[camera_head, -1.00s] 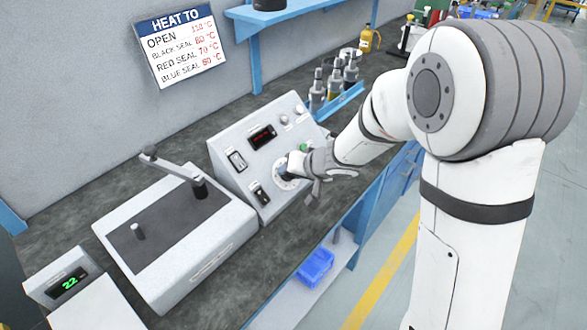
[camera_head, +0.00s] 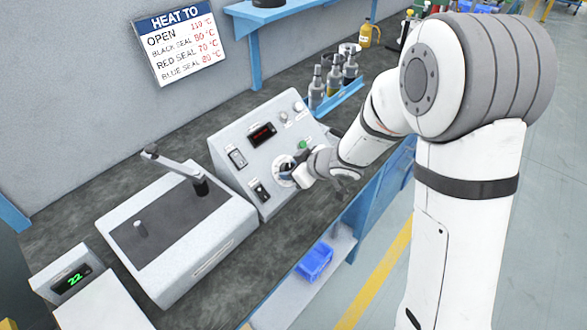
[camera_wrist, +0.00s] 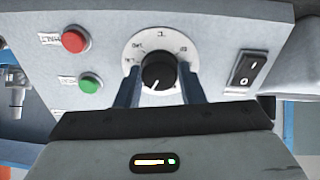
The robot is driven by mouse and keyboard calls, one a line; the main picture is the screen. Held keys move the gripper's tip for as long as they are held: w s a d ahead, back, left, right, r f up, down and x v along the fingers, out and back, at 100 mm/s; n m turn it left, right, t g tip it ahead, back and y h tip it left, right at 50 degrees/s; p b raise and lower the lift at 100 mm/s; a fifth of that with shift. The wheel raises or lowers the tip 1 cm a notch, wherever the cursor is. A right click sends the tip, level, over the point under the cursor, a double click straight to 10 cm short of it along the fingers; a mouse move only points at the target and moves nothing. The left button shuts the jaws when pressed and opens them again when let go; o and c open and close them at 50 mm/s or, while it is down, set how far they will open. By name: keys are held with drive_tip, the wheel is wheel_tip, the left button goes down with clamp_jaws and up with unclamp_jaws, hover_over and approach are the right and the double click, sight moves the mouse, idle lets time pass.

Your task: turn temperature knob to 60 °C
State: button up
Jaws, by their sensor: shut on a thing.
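The temperature knob (camera_wrist: 160,72) is black with a white pointer line and sits on a round white dial (camera_wrist: 163,43) with dark markings. The pointer line shows at the knob's lower part in the wrist view; the dial figures are too small to read surely. My gripper (camera_wrist: 162,82) has its two blue fingers on either side of the knob, shut on it. In the head view my gripper (camera_head: 294,174) is at the sloped front of the control box (camera_head: 240,140) and partly hides the dial (camera_head: 284,168). A red display (camera_head: 262,135) on the box is unreadable.
A red button (camera_wrist: 75,39), a green button (camera_wrist: 90,82) and a black rocker switch (camera_wrist: 243,67) flank the dial. A lever unit (camera_head: 180,230) stands left of the box. Several bottles (camera_head: 333,80) stand behind it. A sign (camera_head: 180,45) lists seal temperatures.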

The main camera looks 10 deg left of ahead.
drive_tip(key=n, duration=0.4)
drive_tip(key=shift+f+n, duration=0.1)
drive_tip(key=shift+n, duration=0.3)
drive_tip(key=n, duration=0.3)
drive_tip(key=shift+n+g+y+b, duration=0.3)
drive_tip(key=shift+n, duration=0.1)
drive_tip(key=n, duration=0.4)
drive_tip(key=shift+n+b, duration=0.3)
drive_tip(key=n, duration=0.3)
drive_tip(key=shift+n+g+b, duration=0.35)
drive_tip(key=shift+n+g, duration=0.05)
drive_tip(key=n+b, duration=0.1)
drive_tip(key=n, duration=0.3)
drive_tip(key=shift+f+n, duration=0.1)
drive_tip(key=shift+n, duration=0.2)
drive_tip(key=n+b, duration=0.1)
drive_tip(key=n, duration=0.2)
drive_tip(key=shift+n, duration=0.3)
drive_tip(key=n+b, duration=0.1)
drive_tip(key=n, duration=0.2)
drive_tip(key=shift+n+g+h, duration=0.3)
drive_tip(key=shift+h, duration=0.1)
drive_tip(key=shift+n+b, duration=0.65)
drive_tip(key=shift+n, duration=1.15)
